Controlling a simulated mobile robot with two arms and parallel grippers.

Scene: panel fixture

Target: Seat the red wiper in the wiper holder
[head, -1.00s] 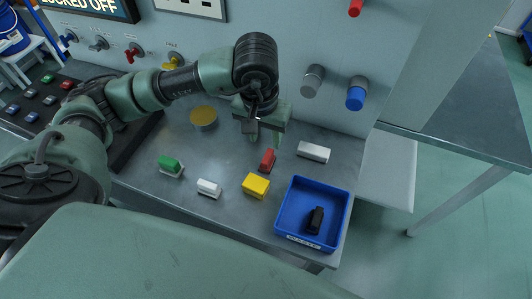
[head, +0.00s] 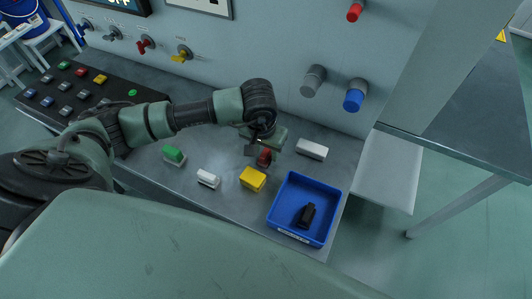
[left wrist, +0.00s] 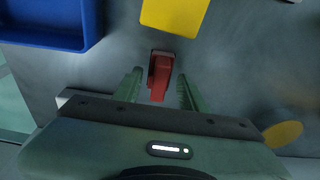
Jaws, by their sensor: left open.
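The red wiper (head: 264,158) is a small red block lying on the grey bench; it also shows in the left wrist view (left wrist: 160,75). My left gripper (head: 257,150) is open just over it and partly hides it in the head view. In the left wrist view, the gripper's two green fingers (left wrist: 158,93) stand one on each side of the wiper's near part, with a gap on both sides. No part is clearly marked as the wiper holder; a pale block (head: 311,149) lies right of the wiper, and I cannot tell whether it is the holder. My right gripper is out of view.
A yellow block (head: 253,179) lies close to the wiper. A blue tray (head: 279,214) with a black object is at the front right. A white block (head: 208,179) and a green block on a pale base (head: 174,155) are to the left. Wall knobs (head: 354,95) stick out behind.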

